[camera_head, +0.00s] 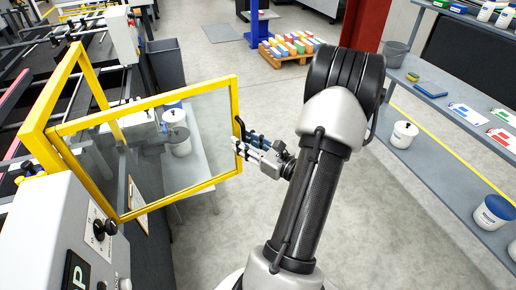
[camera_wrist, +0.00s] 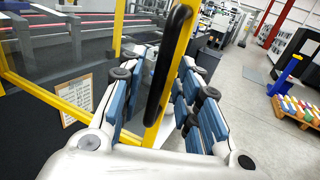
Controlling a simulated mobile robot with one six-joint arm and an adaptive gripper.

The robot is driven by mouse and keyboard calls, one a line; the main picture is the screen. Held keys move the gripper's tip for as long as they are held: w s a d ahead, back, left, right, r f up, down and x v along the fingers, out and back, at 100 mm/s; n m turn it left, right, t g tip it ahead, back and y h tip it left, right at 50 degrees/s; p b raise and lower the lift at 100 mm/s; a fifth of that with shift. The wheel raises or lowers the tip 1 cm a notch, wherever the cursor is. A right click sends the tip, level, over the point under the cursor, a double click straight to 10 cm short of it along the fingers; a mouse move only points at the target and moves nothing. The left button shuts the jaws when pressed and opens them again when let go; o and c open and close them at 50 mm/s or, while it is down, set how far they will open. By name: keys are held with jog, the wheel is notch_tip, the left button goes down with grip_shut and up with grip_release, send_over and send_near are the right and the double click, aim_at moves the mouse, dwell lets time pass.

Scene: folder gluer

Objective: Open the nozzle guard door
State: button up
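The nozzle guard door (camera_head: 150,145) is a clear panel in a yellow frame. In the head view it stands swung out at an angle from the yellow guard frame (camera_head: 38,125) on the machine. A black bar handle (camera_wrist: 166,65) is on the door's free edge, beside the yellow edge post (camera_wrist: 160,125). My gripper (camera_head: 243,146) is at this edge, just below the handle's upper end. In the wrist view my gripper's blue-padded fingers (camera_wrist: 168,80) stand on either side of the handle and post, with gaps visible. Contact at the fingertips is partly hidden.
A grey control box with a black knob (camera_head: 104,228) is at the lower left. A shelf rack (camera_head: 440,165) with tubs runs along the right. A pallet of colored boxes (camera_head: 290,47) stands behind. The floor right of the door is clear.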

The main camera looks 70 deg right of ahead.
jog(key=v, duration=1.1)
